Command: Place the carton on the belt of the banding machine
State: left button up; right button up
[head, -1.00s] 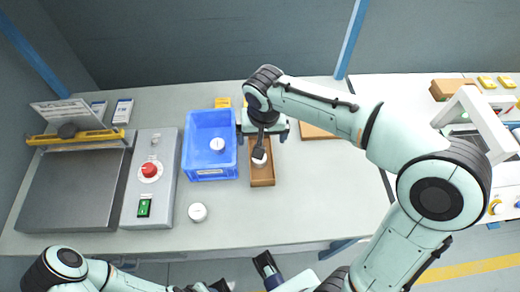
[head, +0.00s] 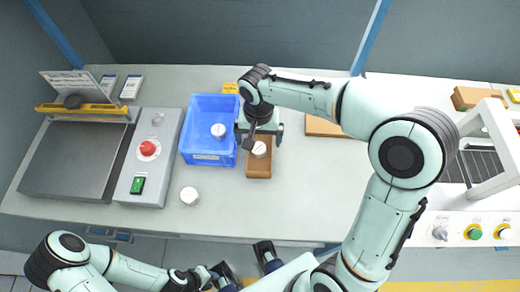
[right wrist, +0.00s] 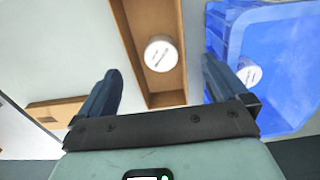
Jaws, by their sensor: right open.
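The carton (head: 258,171) is a small open brown box on the bench, holding a white round tub (head: 259,149). In the right wrist view the carton (right wrist: 165,98) lies between my right fingers. My right gripper (head: 260,128) is over its far end, open, one finger on each side; the finger height is unclear. My left gripper (head: 241,256) is open and empty in front of the bench's near edge. What appears to be the banding machine, with a white arch (head: 471,128) and knobbed front panel, stands at the right; its belt area is partly cut off.
A blue crate (head: 184,130) with a white tub stands close left of the carton. Another tub (head: 189,196) lies in front. A grey control box (head: 148,178) and flat plate (head: 70,160) stand left. A brown flat piece (head: 323,127) lies to the right; bench between is clear.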

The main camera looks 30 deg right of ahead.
aim_at(260, 147)
jog(key=f, duration=0.5)
jog(key=shift+d+f, duration=0.25)
jog(key=shift+f, duration=0.15)
jog(key=c, duration=1.1)
jog(key=shift+o, duration=0.2)
jog(key=shift+w+r, duration=0.1)
